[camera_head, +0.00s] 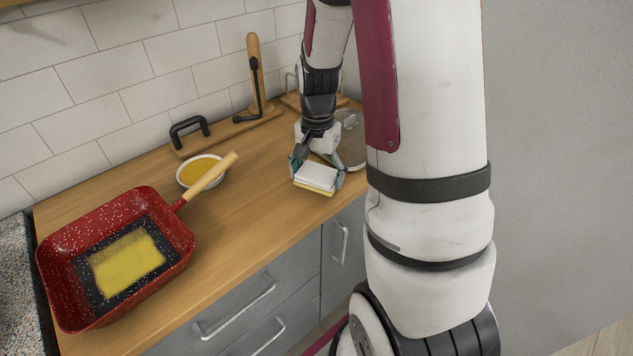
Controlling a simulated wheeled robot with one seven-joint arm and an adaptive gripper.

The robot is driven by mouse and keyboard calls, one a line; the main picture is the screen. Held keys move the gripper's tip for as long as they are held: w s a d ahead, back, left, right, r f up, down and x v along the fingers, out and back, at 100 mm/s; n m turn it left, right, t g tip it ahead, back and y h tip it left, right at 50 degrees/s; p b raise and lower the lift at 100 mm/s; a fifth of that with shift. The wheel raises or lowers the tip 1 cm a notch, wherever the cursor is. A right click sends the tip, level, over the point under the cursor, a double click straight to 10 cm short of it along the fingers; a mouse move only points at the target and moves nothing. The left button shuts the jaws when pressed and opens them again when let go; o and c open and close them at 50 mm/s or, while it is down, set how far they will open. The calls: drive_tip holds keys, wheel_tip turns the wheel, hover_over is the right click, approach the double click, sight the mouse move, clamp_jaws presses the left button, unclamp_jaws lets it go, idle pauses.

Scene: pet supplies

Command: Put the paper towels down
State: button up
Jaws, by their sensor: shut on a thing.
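The paper towels (316,178) appear as a small flat stack, white on top with a yellow layer below. They are near the front edge of the wooden counter (262,215), right of the middle. My gripper (318,170) points down and is shut on the stack, with one finger at its left side and one at its right. I cannot tell whether the stack touches the counter or is slightly above it.
A red pan (180,252) with a yellow slab (127,264) inside stands at the left. Its handle reaches towards a white bowl (182,181) of yellow content. A wooden holder (254,75) and a clear glass item (352,135) stand behind. Bare counter lies between pan and gripper.

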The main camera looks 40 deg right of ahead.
sight(316, 183)
drive_tip(key=shift+w+d+f, duration=0.1)
drive_tip(key=shift+w+f, duration=0.05)
drive_tip(key=shift+w, duration=0.25)
drive_tip(key=shift+f, duration=1.65)
drive_tip(key=shift+f, duration=0.2)
drive_tip(key=o, duration=1.2)
drive_tip(key=shift+r, duration=0.15)
wheel_tip(316, 183, up, 12)
drive_tip(key=shift+r, duration=0.1)
drive_tip(key=s+a+r+n+t, duration=0.2)
drive_tip(key=s+a+r+n, duration=0.35)
drive_tip(key=a+r, duration=0.35)
drive_tip(key=s+a+r+n+t, duration=0.2)
drive_tip(key=s+a+r+n, duration=0.2)
drive_tip(key=s+a+n, duration=0.3)
drive_tip(key=shift+s+a+r+n+t, duration=0.3)
drive_tip(key=shift+s+a, duration=0.5)
drive_tip(key=shift+s, duration=1)
